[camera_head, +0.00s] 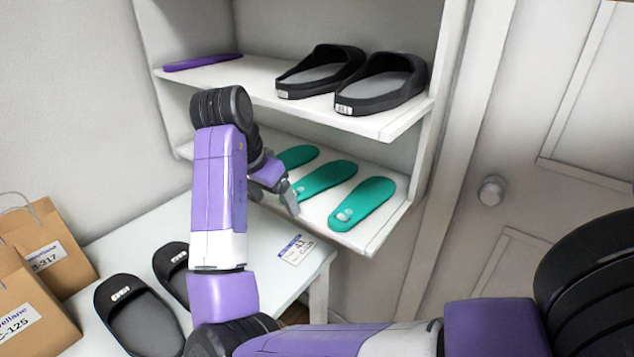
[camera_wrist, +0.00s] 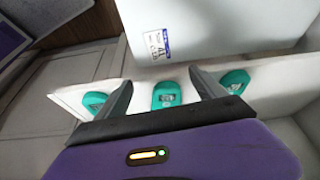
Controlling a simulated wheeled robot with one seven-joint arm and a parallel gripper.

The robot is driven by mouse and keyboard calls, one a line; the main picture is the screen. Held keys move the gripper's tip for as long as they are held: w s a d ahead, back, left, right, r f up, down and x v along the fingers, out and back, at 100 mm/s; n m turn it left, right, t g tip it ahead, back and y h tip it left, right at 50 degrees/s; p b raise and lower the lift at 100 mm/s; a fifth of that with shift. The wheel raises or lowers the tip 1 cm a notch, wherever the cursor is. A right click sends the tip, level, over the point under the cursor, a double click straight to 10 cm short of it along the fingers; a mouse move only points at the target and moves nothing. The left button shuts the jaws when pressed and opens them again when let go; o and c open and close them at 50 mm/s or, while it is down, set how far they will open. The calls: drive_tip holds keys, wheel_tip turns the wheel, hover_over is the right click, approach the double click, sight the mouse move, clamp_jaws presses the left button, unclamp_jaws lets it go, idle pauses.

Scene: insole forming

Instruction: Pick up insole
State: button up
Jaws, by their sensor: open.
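Three green insoles lie side by side on the lower shelf: a right one (camera_head: 362,203), a middle one (camera_head: 324,179) and a left one (camera_head: 298,156), partly hidden by my arm. A purple insole (camera_head: 204,62) lies at the left of the upper shelf. My gripper (camera_head: 288,194) is at the front of the lower shelf, near the middle and left green insoles. In the wrist view my gripper (camera_wrist: 162,92) is open, with the middle green insole (camera_wrist: 166,95) showing between its fingers. The other two green insoles (camera_wrist: 96,101) (camera_wrist: 235,80) show outside the fingers. Nothing is held.
Black slides (camera_head: 380,82) stand on the upper shelf (camera_head: 262,85), above the lower shelf (camera_head: 374,236). A white table (camera_head: 225,290) bears a label card (camera_head: 297,250) and two black slides (camera_head: 135,315). Paper bags (camera_head: 25,310) stand at left. A door (camera_head: 560,110) is at right.

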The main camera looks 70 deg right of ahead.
drive_tip(key=d, duration=0.3)
drive_tip(key=s+d, duration=0.1)
drive_tip(key=d, duration=0.1)
drive_tip(key=shift+d+f+p, duration=0.2)
drive_tip(key=shift+f+p, duration=0.1)
drive_tip(key=shift+f, duration=0.1)
drive_tip(key=shift+d+f, duration=0.1)
drive_tip(key=shift+f, duration=0.05)
drive_tip(key=c, duration=1.5)
drive_tip(key=shift+r, duration=0.55)
drive_tip(key=v, duration=0.2)
drive_tip(key=shift+w+r, duration=0.15)
drive_tip(key=shift+r, duration=0.1)
drive_tip(key=a, duration=0.5)
drive_tip(key=w+a, duration=0.1)
drive_tip(key=a, duration=0.5)
drive_tip(key=w+a+b, duration=0.1)
drive_tip(key=a, duration=0.5)
drive_tip(key=shift+w+a, duration=0.1)
drive_tip(key=shift+w, duration=0.15)
